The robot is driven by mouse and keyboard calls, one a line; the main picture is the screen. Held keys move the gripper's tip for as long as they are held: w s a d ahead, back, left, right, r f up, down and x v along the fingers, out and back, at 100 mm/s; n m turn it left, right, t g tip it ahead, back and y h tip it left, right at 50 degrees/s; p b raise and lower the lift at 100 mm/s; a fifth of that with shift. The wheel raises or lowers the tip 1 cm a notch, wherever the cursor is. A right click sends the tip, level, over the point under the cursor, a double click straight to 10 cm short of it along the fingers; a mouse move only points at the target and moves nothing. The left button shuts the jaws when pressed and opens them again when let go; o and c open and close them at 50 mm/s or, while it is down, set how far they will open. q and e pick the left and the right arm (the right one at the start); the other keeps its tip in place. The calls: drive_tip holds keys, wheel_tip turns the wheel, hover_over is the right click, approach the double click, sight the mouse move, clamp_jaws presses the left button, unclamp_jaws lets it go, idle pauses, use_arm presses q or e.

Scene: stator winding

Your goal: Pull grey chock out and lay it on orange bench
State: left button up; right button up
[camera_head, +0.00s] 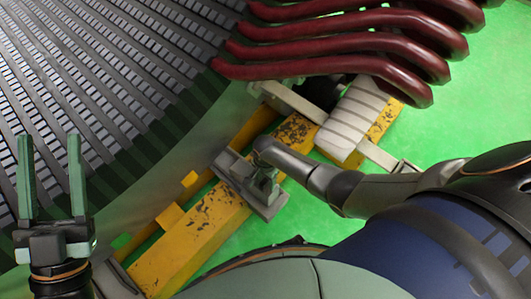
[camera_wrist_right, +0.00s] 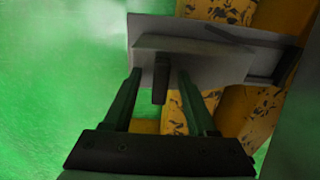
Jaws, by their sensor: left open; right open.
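The grey chock (camera_head: 240,178) sits on the worn yellow-orange bench (camera_head: 195,225), close to the big stator ring. In the right wrist view the chock (camera_wrist_right: 205,60) is a flat grey plate with a short dark tab (camera_wrist_right: 160,85) sticking out toward me. My right gripper (camera_wrist_right: 158,76) is open, with one finger on each side of that tab; I cannot tell whether they touch it. In the head view my right gripper (camera_head: 266,180) is over the chock and partly hides it. My left gripper (camera_head: 50,140) is open and empty at the far left, in front of the stator.
The slotted stator (camera_head: 90,90) fills the upper left. Dark red coil bars (camera_head: 350,45) hang over the bench's far end. A pale ribbed block (camera_head: 352,115) and another grey piece (camera_head: 290,100) are near there. Green floor (camera_head: 460,120) lies open at the right.

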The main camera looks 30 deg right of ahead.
drive_tip(key=shift+r, duration=0.2)
wheel_tip(320, 180, up, 2)
drive_tip(key=shift+r+p, duration=0.25)
drive_tip(key=shift+p, duration=0.85)
use_arm(q)
drive_tip(key=w+a+f+n+g+y+p, duration=0.1)
drive_tip(key=w+f+n+g+y, duration=0.15)
drive_tip(key=f, duration=0.65)
drive_tip(key=w+f+n+g+y, duration=0.1)
drive_tip(key=f+n+g+y, duration=0.25)
drive_tip(key=f, duration=0.55)
use_arm(e)
wheel_tip(320, 180, up, 2)
drive_tip(key=shift+r, duration=0.1)
wheel_tip(320, 180, up, 3)
drive_tip(key=shift+f+p, duration=0.2)
drive_tip(key=shift+p, duration=0.9)
use_arm(q)
drive_tip(key=s+f+g+p, duration=0.1)
drive_tip(key=s+f+g, duration=0.2)
drive_tip(key=f, duration=0.3)
drive_tip(key=s+f+n+g+y+p, duration=0.1)
drive_tip(key=s+f+g, duration=0.3)
drive_tip(key=f, duration=0.1)
drive_tip(key=shift+s+d+f+y+p, duration=0.15)
drive_tip(key=shift+s+f+y+p, duration=0.15)
drive_tip(key=shift+s+f+p, duration=0.1)
use_arm(e)
wheel_tip(320, 180, up, 5)
drive_tip(key=shift+f, duration=0.1)
